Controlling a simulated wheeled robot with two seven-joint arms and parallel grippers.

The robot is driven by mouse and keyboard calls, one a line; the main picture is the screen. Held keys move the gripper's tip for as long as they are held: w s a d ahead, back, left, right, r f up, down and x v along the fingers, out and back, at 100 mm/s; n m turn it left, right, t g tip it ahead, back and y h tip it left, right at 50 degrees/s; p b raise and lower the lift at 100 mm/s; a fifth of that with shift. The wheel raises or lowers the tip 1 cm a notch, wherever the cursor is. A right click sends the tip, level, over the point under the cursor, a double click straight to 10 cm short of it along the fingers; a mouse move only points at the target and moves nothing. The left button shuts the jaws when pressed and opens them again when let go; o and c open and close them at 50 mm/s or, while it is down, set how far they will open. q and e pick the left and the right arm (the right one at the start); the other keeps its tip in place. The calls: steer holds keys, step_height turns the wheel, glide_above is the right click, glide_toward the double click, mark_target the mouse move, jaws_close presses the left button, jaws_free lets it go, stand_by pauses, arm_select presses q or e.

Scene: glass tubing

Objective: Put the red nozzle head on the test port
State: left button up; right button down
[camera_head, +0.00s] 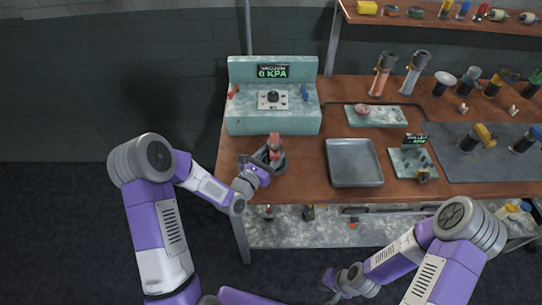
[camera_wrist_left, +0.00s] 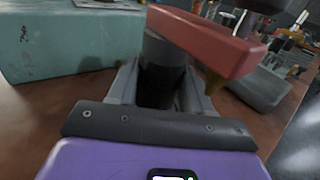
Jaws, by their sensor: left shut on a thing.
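My left gripper (camera_head: 270,160) is over the left front part of the wooden table, shut on a red-topped nozzle head (camera_head: 274,142). In the left wrist view, its dark grey cylindrical body (camera_wrist_left: 163,68) is between the fingers, and a long red top (camera_wrist_left: 205,40) juts to the right with a brownish tip pointing down. My right gripper (camera_head: 330,282) is low in front of the table, away from the objects; its jaws are too small to read. A teal vacuum box (camera_head: 273,115) reading 0 KPA has a dark round fitting (camera_head: 272,96). I cannot tell which fitting is the test port.
A grey metal tray (camera_head: 354,162) lies right of the left gripper. Beyond it is a small teal station (camera_head: 410,161) with a green-lettered display. A teal plate (camera_head: 376,116), several tubes and a dark mat (camera_head: 470,155) fill the right side. A shelf (camera_head: 440,22) hangs above.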

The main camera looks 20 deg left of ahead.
arm_select(q)
steer(key=shift+f, duration=0.2)
steer(key=o, duration=1.3)
steer(key=shift+c, duration=0.2)
